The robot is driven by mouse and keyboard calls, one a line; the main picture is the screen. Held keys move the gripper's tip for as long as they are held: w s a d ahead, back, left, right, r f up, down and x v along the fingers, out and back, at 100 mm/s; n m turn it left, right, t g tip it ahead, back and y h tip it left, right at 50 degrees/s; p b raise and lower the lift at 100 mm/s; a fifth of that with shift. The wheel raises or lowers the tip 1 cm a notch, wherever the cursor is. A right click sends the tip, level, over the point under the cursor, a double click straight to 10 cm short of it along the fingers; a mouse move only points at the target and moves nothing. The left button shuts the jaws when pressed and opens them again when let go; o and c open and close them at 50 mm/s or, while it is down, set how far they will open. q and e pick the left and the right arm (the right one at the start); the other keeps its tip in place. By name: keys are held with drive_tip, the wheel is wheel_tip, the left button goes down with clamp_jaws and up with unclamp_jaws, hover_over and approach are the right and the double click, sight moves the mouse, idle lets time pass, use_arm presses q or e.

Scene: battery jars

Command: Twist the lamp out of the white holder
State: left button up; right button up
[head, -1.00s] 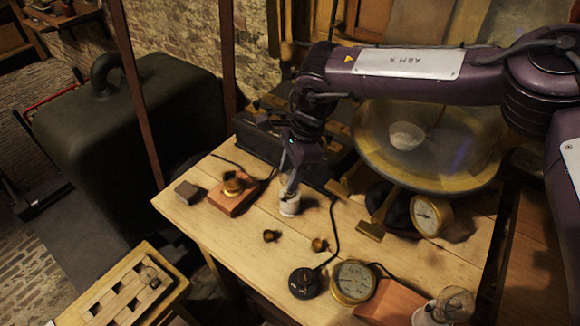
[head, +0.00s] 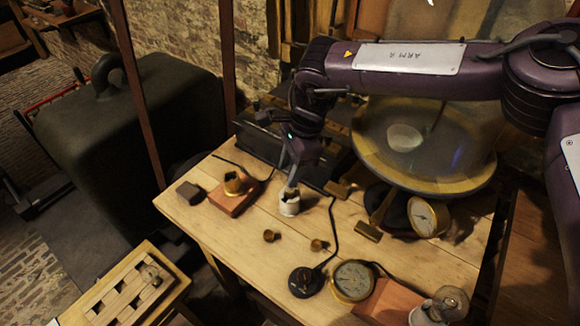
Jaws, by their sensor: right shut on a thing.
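The white holder (head: 289,206) stands upright on the wooden table, left of the middle. My right gripper (head: 291,187) points down directly over it, with its fingers at the holder's mouth. It is shut on the lamp, which the fingers almost fully hide. I cannot tell whether the lamp's base is still seated in the holder. A second glass lamp (head: 453,301) sits in another pale holder (head: 428,316) at the lower right. My left gripper is not in view.
On the table (head: 232,240) are a wooden block with a brass socket (head: 235,195), small brass pieces (head: 271,236), a black round switch (head: 305,282), a gauge (head: 353,280) and a cable.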

drive_tip(key=shift+r, duration=0.45)
drive_tip(key=shift+r+p, duration=2.2)
drive_tip(key=shift+r, duration=0.3)
